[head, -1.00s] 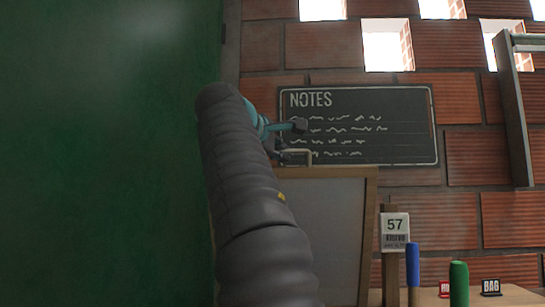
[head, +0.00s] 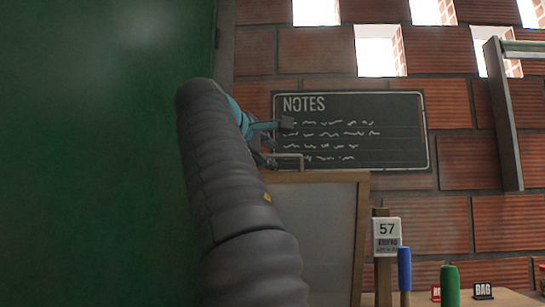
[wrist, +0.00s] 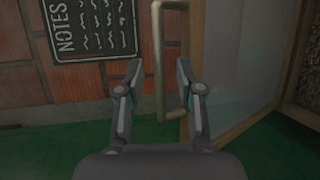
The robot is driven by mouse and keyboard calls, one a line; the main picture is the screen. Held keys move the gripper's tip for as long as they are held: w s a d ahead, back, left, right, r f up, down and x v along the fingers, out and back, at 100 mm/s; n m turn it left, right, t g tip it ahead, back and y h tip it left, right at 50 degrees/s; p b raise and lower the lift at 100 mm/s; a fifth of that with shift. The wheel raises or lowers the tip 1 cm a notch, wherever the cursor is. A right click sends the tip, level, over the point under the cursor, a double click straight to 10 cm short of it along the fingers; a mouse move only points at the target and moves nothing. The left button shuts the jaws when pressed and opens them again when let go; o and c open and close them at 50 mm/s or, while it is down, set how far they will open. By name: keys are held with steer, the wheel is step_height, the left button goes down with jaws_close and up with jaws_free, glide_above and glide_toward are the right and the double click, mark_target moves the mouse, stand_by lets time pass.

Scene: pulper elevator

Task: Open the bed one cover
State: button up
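The cover (head: 325,225) is a grey panel in a light wooden frame, standing upright at the middle of the head view. In the wrist view its panel (wrist: 232,65) fills the right side. A pale U-shaped handle (head: 289,157) sits at its top edge. In the wrist view the handle (wrist: 160,62) runs between my two fingers. My gripper (head: 275,135), teal and grey, is at the handle, partly hidden by my arm. In the wrist view my gripper (wrist: 158,70) is open, with gaps on both sides of the handle bar.
A large green surface (head: 90,150) fills the left of the head view. A NOTES board (head: 350,130) hangs on the brick wall behind. At lower right are a 57 sign (head: 386,232), a blue post (head: 404,268), a green post (head: 450,285) and a BAG sign (head: 483,290).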

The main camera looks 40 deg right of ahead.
steer(key=v, duration=0.9)
steer(key=shift+a, duration=0.2)
steer(key=shift+s, duration=0.1)
